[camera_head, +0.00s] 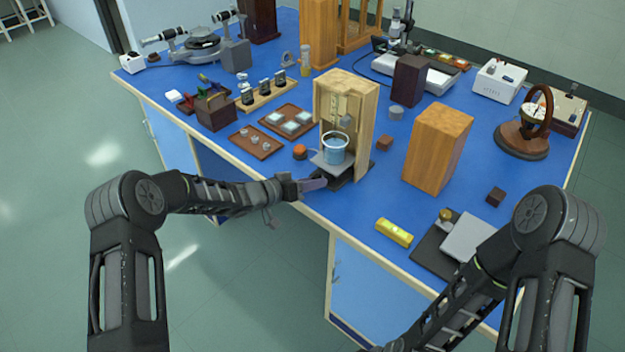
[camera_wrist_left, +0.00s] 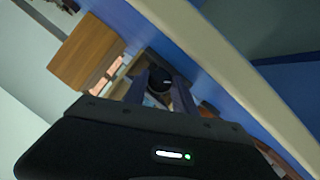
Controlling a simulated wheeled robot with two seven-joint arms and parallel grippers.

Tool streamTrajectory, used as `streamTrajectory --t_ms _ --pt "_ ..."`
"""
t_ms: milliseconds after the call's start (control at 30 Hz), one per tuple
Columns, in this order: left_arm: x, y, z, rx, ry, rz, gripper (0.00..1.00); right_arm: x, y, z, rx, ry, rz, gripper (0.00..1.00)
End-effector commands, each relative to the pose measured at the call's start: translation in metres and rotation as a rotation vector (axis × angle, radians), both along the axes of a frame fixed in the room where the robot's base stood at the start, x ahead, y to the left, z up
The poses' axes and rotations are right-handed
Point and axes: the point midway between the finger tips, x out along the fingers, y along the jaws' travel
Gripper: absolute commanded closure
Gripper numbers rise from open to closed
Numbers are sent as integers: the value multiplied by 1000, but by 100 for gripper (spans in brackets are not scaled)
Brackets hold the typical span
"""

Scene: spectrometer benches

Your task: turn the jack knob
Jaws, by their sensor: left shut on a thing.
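The lab jack (camera_head: 323,163) stands at the foot of an open wooden cabinet (camera_head: 366,104), with a beaker of blue liquid (camera_head: 336,148) on its plate. My left gripper (camera_head: 322,181) reaches in from the left to the front of the jack, low over the bench edge. In the left wrist view the dark round jack knob (camera_wrist_left: 159,79) sits between my two fingers (camera_wrist_left: 159,92), which are shut on it. In the head view the gripper hides the knob. My right arm is at the lower right and its gripper is out of frame.
An orange-red round object (camera_head: 300,151) and a wooden tray (camera_head: 256,142) lie left of the jack. A small dark block (camera_head: 384,143) and a tall wooden block (camera_head: 437,148) stand to its right. A yellow level (camera_head: 394,233) lies near the front edge of the blue bench (camera_head: 350,217).

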Motion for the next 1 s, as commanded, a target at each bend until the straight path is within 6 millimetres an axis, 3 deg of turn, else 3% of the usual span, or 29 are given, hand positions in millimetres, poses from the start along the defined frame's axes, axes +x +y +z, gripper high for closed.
streamTrajectory --t_ms 267,300,533,833,1000 --pt "0 0 0 0 -1 1 100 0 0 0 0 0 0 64" --pt "0 0 0 0 -1 1 66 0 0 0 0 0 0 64" --pt "0 0 0 1 -1 1 47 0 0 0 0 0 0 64" --pt "-1 1 0 1 -1 1 46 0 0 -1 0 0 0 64" --pt "-9 11 5 1 -1 2 46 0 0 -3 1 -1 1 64"
